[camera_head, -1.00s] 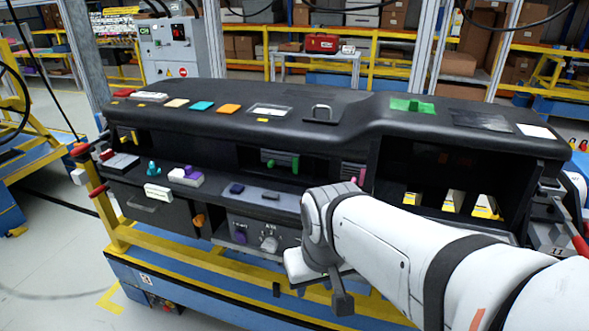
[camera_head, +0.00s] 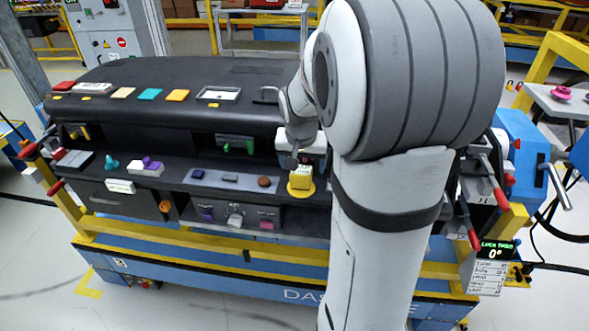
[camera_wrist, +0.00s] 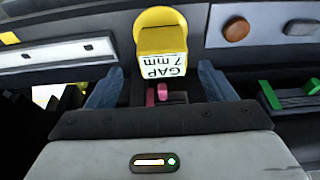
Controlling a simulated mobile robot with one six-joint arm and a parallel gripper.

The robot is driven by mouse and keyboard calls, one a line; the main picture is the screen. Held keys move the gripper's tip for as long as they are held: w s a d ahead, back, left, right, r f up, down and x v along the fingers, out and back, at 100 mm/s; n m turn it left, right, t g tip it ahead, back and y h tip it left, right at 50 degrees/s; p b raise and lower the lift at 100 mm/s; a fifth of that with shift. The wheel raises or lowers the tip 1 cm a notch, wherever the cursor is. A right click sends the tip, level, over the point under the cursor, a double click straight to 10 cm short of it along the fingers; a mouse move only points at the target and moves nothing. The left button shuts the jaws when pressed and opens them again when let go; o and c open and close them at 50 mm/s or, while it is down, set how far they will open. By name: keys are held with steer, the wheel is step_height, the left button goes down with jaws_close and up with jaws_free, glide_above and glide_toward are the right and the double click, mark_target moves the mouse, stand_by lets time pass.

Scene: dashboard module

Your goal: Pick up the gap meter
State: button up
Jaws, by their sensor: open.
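The gap meter (camera_wrist: 160,38) is a small yellow block with a rounded top and a white label reading "GAP 7 mm", upside down in the wrist view. In the head view the gap meter (camera_head: 300,182) stands on the front ledge of the dashboard, right of a round brown knob. My gripper (camera_wrist: 160,80) is open and empty, its two blue-grey fingers to either side of the gap meter's label end in the wrist view. I cannot tell how deep the fingers reach. In the head view my arm hides most of the gripper, just above the gap meter.
The black dashboard module (camera_head: 130,85) carries colored tiles on top. A round brown knob (camera_wrist: 236,29) and a grey switch (camera_wrist: 300,27) sit near the gap meter. A green part (camera_wrist: 290,100) and a pink part (camera_wrist: 162,95) lie close to my fingers.

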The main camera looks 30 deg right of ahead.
mark_target(301, 170)
steer(key=shift+a+p+x, duration=0.2)
steer(key=shift+p+x, duration=0.45)
steer(key=shift+x, duration=2.1)
steer(key=shift+c, duration=0.5)
steer(key=c, duration=1.1)
